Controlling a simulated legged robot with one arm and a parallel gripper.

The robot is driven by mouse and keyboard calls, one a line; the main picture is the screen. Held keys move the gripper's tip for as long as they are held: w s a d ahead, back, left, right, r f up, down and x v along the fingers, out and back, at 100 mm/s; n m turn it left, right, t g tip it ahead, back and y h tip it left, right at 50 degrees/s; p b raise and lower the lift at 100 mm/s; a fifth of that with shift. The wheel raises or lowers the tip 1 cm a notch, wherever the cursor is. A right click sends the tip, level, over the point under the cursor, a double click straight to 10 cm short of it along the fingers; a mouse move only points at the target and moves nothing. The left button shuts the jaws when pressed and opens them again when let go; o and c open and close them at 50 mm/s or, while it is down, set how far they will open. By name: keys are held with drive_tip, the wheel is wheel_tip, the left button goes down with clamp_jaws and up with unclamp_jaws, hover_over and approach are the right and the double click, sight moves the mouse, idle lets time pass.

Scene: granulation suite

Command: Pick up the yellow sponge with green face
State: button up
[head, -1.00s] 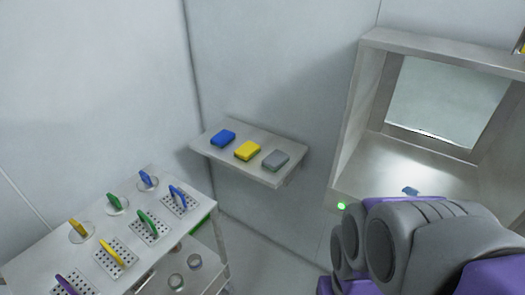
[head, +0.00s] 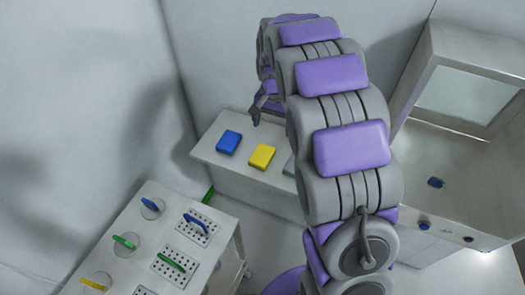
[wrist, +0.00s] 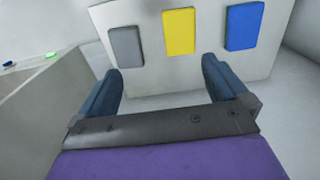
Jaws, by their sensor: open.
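The yellow sponge (head: 262,157) lies flat on the wall shelf (head: 205,152), between the blue sponge (head: 229,142) and a grey sponge (head: 289,167) partly hidden behind my arm. Its top is yellow; I cannot make out a green face. In the wrist view the yellow sponge (wrist: 179,31) lies beyond my fingertips, roughly between them, a little right of centre. My gripper (wrist: 160,73) is open and empty, its two dark blue fingers apart and touching nothing. In the head view one dark finger shows near the shelf; the rest is hidden by my arm.
A steel cart (head: 210,262) with coloured-handled tools on discs and perforated plates stands at the lower left. A wall box with a window (head: 465,92) stands at the right, holding a small blue item (head: 436,183). The shelf's near strip is bare.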

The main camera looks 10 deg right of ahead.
drive_tip(key=w, duration=0.3)
drive_tip(key=b, duration=0.1)
hover_over(264, 154)
drive_tip(key=d, duration=0.1)
drive_tip(key=shift+m, duration=0.3)
wheel_tip(264, 154, down, 12)
drive_tip(key=shift+r, duration=0.1)
drive_tip(key=a+f, duration=0.1)
drive_tip(key=f, duration=0.1)
drive_tip(key=a+f+b, duration=0.1)
drive_tip(key=shift+a+f, duration=0.35)
drive_tip(key=shift+f, duration=0.05)
drive_tip(key=f, duration=0.1)
drive_tip(key=d+f, duration=0.1)
drive_tip(key=f, duration=0.1)
drive_tip(key=shift+d+f+b, duration=0.1)
drive_tip(key=shift+d+b, duration=0.15)
drive_tip(key=shift+b, duration=0.15)
drive_tip(key=shift+d, duration=0.2)
drive_tip(key=shift+a, duration=0.65)
drive_tip(key=c, duration=0.4)
drive_tip(key=shift+a, duration=0.15)
drive_tip(key=shift+c, duration=1.3)
drive_tip(key=shift+d, duration=0.4)
drive_tip(key=c, duration=0.3)
drive_tip(key=shift+d, duration=0.25)
